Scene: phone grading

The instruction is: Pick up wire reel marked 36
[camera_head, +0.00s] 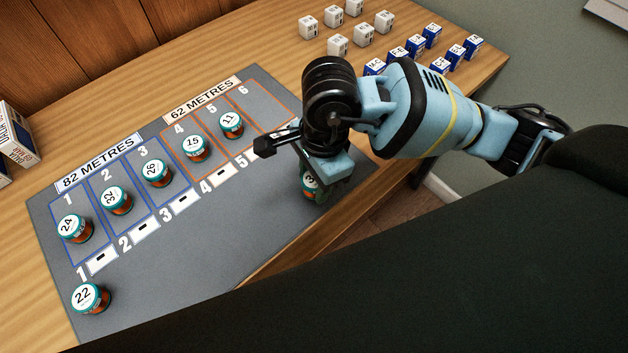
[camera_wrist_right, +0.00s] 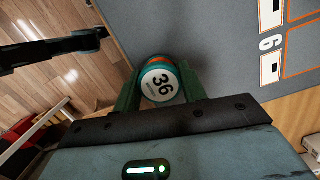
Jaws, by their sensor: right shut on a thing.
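The wire reel marked 36 (camera_wrist_right: 160,82) shows in the right wrist view, with a white top, a teal rim and an orange-brown side. My right gripper (camera_wrist_right: 158,88) is shut on it, one green finger on each side. In the head view the reel (camera_head: 309,183) is mostly hidden behind my right gripper (camera_head: 325,185), over the right end of the grey mat near the table's front edge. I cannot tell whether the reel touches the mat. My left gripper is not in view.
The grey mat (camera_head: 180,255) has numbered slots. Reels 24 (camera_head: 73,226), 32 (camera_head: 116,198), 26 (camera_head: 157,171), 15 (camera_head: 194,146) and 11 (camera_head: 231,123) stand in slots; reel 22 (camera_head: 90,297) stands at front left. White boxes (camera_head: 338,45) and blue boxes (camera_head: 432,35) stand behind my arm.

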